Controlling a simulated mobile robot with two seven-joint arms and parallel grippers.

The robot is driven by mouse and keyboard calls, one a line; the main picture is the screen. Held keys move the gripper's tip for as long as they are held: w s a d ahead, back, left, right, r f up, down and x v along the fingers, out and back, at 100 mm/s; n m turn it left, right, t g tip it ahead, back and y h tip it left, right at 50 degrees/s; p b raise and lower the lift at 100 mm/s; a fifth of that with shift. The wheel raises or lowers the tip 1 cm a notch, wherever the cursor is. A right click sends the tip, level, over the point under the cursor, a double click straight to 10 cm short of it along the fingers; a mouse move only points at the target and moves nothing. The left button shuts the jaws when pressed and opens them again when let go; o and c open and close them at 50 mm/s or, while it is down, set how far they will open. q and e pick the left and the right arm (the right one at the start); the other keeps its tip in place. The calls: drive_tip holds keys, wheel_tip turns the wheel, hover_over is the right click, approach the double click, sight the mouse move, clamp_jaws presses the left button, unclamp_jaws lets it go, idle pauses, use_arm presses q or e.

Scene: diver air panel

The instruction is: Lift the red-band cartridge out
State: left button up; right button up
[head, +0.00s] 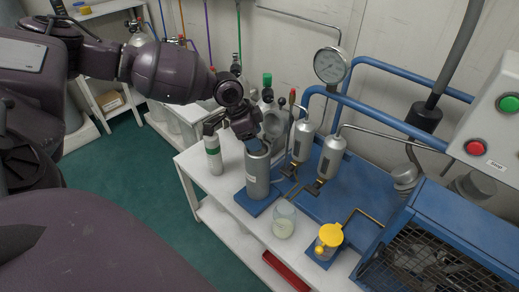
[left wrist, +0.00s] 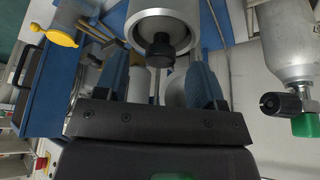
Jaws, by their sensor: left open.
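No red band shows in either view. A grey metal cylinder (head: 258,176) stands upright on a blue base at the left end of the bench. In the left wrist view its open round rim (left wrist: 137,28) shows, with a black knob (left wrist: 160,46) inside; whatever is below the knob is hidden. My left gripper (head: 254,146) is right above the cylinder's mouth. Its two blue fingers (left wrist: 160,72) are apart, on either side of the knob in the picture, with nothing held; I cannot tell whether they touch the rim. My right gripper is not in view.
Silver filter bodies (head: 328,158), a gauge (head: 331,65) and blue pipes lie to the right.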

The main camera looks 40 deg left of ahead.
use_arm(q)
drive_tip(key=shift+x, duration=1.05)
drive_tip(key=shift+r, duration=0.1)
drive_tip(key=shift+c, duration=0.5)
clamp_jaws()
